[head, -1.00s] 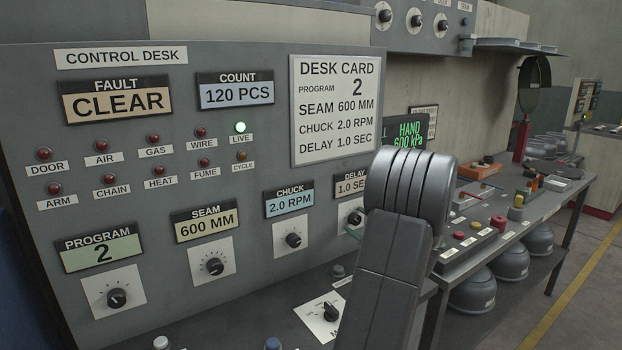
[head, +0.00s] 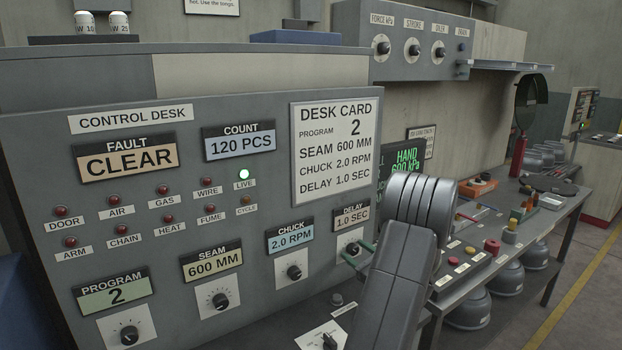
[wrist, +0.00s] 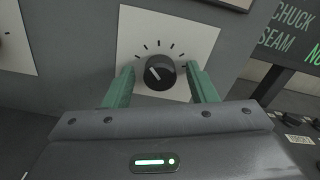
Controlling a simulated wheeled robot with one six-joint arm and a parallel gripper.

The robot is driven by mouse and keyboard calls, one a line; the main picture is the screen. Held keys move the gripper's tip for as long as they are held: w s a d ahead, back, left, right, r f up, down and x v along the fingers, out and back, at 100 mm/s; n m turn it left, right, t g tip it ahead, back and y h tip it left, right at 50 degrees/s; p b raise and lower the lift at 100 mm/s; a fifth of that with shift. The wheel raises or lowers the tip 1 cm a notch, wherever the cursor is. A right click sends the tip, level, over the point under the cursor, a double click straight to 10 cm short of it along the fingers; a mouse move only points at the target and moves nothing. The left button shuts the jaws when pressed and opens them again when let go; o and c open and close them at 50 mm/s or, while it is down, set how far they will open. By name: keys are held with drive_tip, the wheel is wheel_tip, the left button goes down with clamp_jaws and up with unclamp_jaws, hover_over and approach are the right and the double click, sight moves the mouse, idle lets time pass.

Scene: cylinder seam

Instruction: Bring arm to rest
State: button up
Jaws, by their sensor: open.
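My gripper (head: 355,252) is at the control desk panel (head: 150,220), in front of the black knob (head: 352,249) under the DELAY display (head: 351,216), which reads 1.0 SEC. In the wrist view the two green fingers of my gripper (wrist: 161,86) are apart, one on each side of the knob (wrist: 160,72), with a gap on both sides. I cannot tell how far the tips reach past the knob. The knob's white pointer is turned to the upper left. My arm crosses the right of the head view and hides part of the desk.
The CHUCK knob (head: 294,272) and SEAM knob (head: 220,300) sit to the left. A selector (head: 329,342) is on the shelf below. A bench with red and yellow buttons (head: 491,247) stands right of my arm. The FAULT display (head: 126,160) reads CLEAR and the LIVE lamp (head: 244,174) is green.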

drive_tip(key=shift+r+p, duration=0.2)
drive_tip(key=shift+p, duration=0.2)
drive_tip(key=shift+m, duration=0.3)
drive_tip(key=b+v, duration=0.1)
drive_tip(key=v, duration=0.3)
drive_tip(key=b+v, duration=0.1)
drive_tip(key=v, duration=0.4)
drive_tip(key=b+v, duration=0.2)
drive_tip(key=v, duration=0.2)
drive_tip(key=shift+s+d+f, duration=0.25)
drive_tip(key=shift+s+f, duration=0.05)
drive_tip(key=shift+s, duration=0.05)
drive_tip(key=shift+s+a, duration=0.15)
drive_tip(key=shift+a, duration=0.15)
drive_tip(key=shift+s+a+g, duration=0.3)
drive_tip(key=shift+s+a, duration=0.05)
drive_tip(key=shift+a, duration=0.15)
drive_tip(key=shift+a, duration=0.15)
